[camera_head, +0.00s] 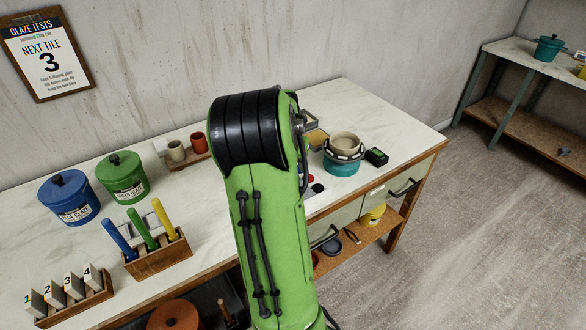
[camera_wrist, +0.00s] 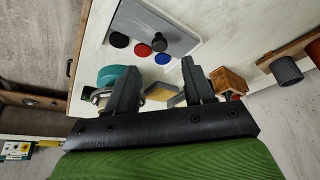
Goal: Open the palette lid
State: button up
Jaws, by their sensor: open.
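The palette (camera_wrist: 125,25) is a pale tray on the bench at the top of the wrist view. A grey lid panel (camera_wrist: 172,15) lies on it, with a dark round knob (camera_wrist: 160,42) near one edge. Black, red (camera_wrist: 142,50) and blue wells show beside the lid; I cannot tell whether the lid is tilted. My gripper (camera_wrist: 158,66) is open and empty, its fingertips short of the wells and knob in the picture. In the head view my green arm hides most of the palette; only a bit of coloured wells (camera_head: 317,187) shows beside it.
A teal pot with tongs around a bowl (camera_head: 343,155) stands right of my arm, near a small black device (camera_head: 376,156). Blue (camera_head: 69,198) and green (camera_head: 122,178) glaze pots and a wooden tool rack (camera_head: 158,255) stand left.

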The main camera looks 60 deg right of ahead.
jog(key=p+v, duration=0.1)
jog(key=v, duration=0.7)
jog(key=w+a+r+n+t+y, duration=0.1)
jog(key=a+r+n+t+y, duration=0.2)
jog(key=a, duration=1)
jog(key=w+a+r+n, duration=0.1)
jog(key=a+r+n, duration=0.3)
jog(key=a, duration=0.8)
jog(key=s+a+f+n+t+y, duration=0.1)
jog(key=s+a+f+n, duration=0.1)
jog(key=s+a+n, duration=0.5)
jog(key=s+a, duration=0.2)
jog(key=a, duration=0.2)
jog(key=shift+a+f, duration=0.25)
